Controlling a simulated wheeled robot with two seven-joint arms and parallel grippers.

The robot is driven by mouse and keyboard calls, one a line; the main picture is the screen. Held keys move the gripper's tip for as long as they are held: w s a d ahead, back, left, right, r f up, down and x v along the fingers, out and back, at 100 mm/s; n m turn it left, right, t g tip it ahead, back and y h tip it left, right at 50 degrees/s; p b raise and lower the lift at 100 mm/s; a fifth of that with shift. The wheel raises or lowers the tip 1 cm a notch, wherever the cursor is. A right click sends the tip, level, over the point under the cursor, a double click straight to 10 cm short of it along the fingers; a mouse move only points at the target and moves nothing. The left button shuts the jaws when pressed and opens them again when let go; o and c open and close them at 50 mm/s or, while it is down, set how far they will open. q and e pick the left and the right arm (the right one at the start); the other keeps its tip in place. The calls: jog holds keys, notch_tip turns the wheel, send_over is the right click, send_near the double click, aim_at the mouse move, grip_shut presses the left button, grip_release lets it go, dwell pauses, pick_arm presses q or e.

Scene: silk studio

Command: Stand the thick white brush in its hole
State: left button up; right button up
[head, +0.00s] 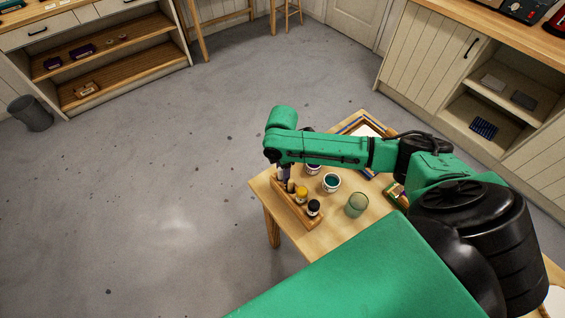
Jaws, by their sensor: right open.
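A wooden rack (292,207) stands at the left edge of the small wooden table (320,233), with a yellow item, dark-topped items and other small pieces in it. I cannot make out the thick white brush or its hole; they may be hidden or too small. My right arm reaches across the table from the right. My right gripper (285,174) points down at the far end of the rack, partly hidden by its own wrist. It is open; whether it touches anything there I cannot tell. My left gripper is out of view.
A teal-filled cup (331,182) and a green glass (357,205) stand right of the rack. A framed white piece (362,128) lies at the table's far side, partly behind my arm. Open floor lies left; shelves (105,62) and cabinets (433,55) stand beyond.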

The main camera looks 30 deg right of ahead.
notch_tip(320, 180, up, 14)
jog(key=b, duration=0.1)
jog(key=shift+r+b, duration=0.2)
jog(key=shift+b, duration=0.2)
jog(key=shift+a, duration=0.1)
